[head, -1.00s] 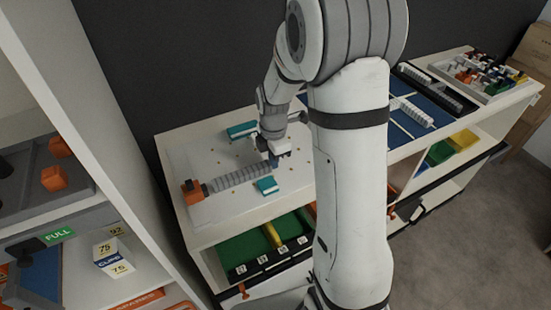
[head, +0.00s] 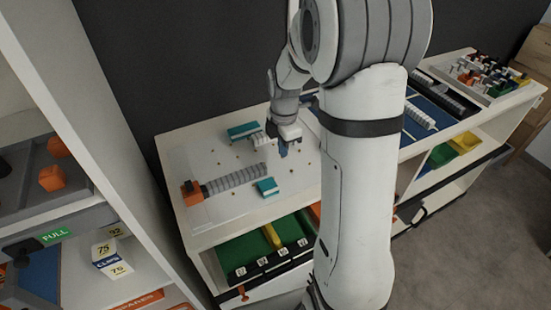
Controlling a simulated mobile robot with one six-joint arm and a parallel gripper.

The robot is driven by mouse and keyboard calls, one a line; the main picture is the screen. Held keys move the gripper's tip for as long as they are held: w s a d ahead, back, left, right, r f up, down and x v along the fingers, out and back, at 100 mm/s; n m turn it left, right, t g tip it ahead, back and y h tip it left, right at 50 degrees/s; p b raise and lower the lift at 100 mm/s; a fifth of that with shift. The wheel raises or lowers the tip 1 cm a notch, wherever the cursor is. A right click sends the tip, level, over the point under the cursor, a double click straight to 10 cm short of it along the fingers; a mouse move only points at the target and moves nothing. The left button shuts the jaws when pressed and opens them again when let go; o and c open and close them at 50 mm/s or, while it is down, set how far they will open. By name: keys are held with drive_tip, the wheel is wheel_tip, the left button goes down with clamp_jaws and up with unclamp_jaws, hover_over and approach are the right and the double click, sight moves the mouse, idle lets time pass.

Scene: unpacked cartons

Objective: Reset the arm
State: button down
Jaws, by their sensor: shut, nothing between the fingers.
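My arm stands in the middle of the head view, its upper links large and close to the camera. My gripper (head: 283,150) hangs pointing down over the white board (head: 215,160) on the bench. It is small in the picture and looks shut, with nothing held. It is to the right of the end of a grey ribbed bar (head: 236,181) with an orange end block (head: 192,192). A teal block (head: 267,187) lies below it and another teal block (head: 243,131) lies to its left. My arm's column hides part of the bench.
A white shelf with orange pieces (head: 52,178) and a box of clips (head: 112,258) is close on the left. Green bins (head: 255,255) sit under the board. A blue mat and a tray of small parts (head: 478,75) are on the bench to the right. A dark wall stands behind.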

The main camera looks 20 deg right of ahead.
wheel_tip(320, 180, up, 6)
drive_tip(key=shift+r, duration=0.25)
drive_tip(key=s+a+r+m+t, duration=0.1)
drive_tip(key=s+a+r+m, duration=0.1)
drive_tip(key=s+m, duration=0.8)
drive_tip(key=s+a+r+m+t, duration=0.2)
drive_tip(key=s+m, duration=0.8)
drive_tip(key=shift+s+a+r, duration=0.2)
drive_tip(key=shift+r, duration=0.2)
